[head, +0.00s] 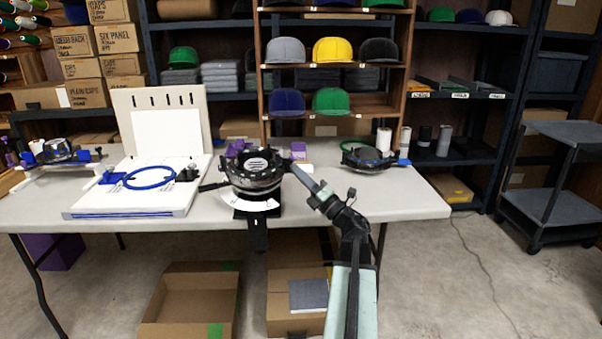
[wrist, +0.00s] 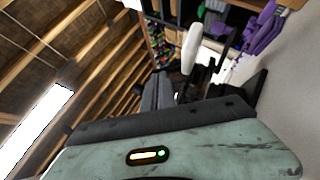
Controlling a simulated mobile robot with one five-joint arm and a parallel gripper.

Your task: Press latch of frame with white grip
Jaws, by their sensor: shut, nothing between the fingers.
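A round black frame (head: 252,172) with a shiny metal band sits on a stand at the table's front edge in the head view. My gripper (head: 296,169) is shut and empty, its tip at the right side of this frame; I cannot tell whether it touches. In the wrist view a white rounded grip (wrist: 191,46) stands beside black parts beyond my gripper (wrist: 162,82). The latch cannot be made out. Another black frame (head: 368,158), with a blue grip (head: 404,162), lies at the table's right.
A white hooping board (head: 130,199) with a blue ring (head: 150,178) stands on the table (head: 415,196) left of the frame. White cylinders (head: 384,139) stand at the back right. Cap shelves are behind. An open carton (head: 190,303) lies on the floor in front.

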